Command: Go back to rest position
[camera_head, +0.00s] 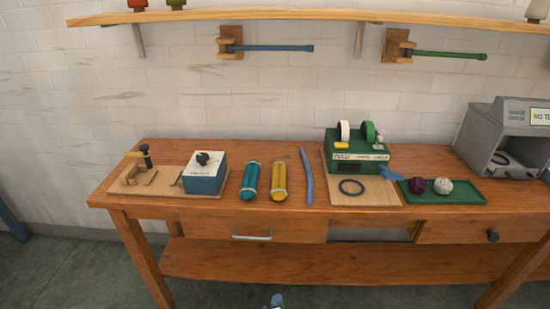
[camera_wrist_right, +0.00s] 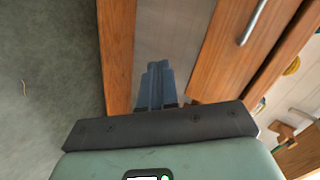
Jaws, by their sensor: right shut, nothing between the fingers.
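My right gripper (camera_head: 277,300) shows only as a small tip at the bottom edge of the head view, low in front of the table (camera_head: 300,257). In the right wrist view its two blue-grey fingers (camera_wrist_right: 155,85) are together with nothing between them. They point toward the table's wooden front, apart from the items on top. My left gripper is not in view. On the table lie a teal skein (camera_head: 249,182) and a yellow skein (camera_head: 279,182), side by side. A blue strip (camera_head: 307,177) lies to their right.
A white-and-blue box (camera_head: 205,174) stands on a board at the left. A green machine (camera_head: 356,152), a green tray (camera_head: 465,197) with two balls and a grey cabinet (camera_head: 505,137) are at the right. A shelf (camera_head: 300,14) runs above. The floor in front is clear.

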